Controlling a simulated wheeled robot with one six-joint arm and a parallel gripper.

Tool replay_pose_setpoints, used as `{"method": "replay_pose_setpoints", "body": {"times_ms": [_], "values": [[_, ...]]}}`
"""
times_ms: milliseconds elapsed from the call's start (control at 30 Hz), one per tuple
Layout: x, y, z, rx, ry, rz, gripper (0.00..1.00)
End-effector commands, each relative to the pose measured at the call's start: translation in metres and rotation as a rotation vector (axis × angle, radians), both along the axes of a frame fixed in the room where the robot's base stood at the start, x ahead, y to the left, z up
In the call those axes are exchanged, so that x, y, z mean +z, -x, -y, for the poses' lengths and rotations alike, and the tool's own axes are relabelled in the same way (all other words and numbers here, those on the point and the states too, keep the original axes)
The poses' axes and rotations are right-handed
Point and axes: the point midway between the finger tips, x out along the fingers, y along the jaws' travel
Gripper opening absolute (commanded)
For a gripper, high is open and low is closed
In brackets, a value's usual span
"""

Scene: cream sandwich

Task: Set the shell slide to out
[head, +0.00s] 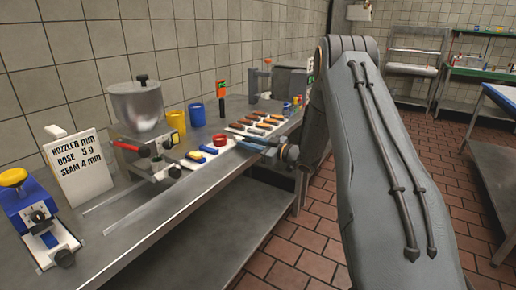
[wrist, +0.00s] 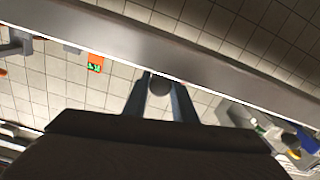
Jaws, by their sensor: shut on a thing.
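My gripper (wrist: 160,88) has its two fingers on either side of a dark round knob (wrist: 160,85) in the wrist view, and it is shut on it. I cannot tell from this view what the knob belongs to. In the head view my gripper (head: 250,144) is low at the front edge of the steel bench, right of the red and blue parts. The knob is not clear there. Rows of brown shells (head: 262,121) lie on a pale tray just behind my gripper. The shell slide and its marks cannot be made out clearly.
On the bench (head: 170,208) stand a hopper machine (head: 137,103), a yellow cup (head: 177,121), a blue cup (head: 197,115), a sign card (head: 80,167) and a blue device (head: 40,215) at the left. An orange-green display (head: 221,89) stands behind.

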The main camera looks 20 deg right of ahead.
Motion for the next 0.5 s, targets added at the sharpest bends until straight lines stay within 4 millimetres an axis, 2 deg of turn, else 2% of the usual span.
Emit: {"method": "replay_pose_setpoints", "body": {"times_ms": [433, 467, 500], "values": [[0.0004, -0.0042, -0.0011, 0.005, 0.001, 0.001, 0.0], [0.0004, -0.0043, -0.0008, 0.004, 0.001, 0.001, 0.29], [0.0004, -0.0043, -0.0005, 0.003, 0.001, 0.001, 0.36]]}}
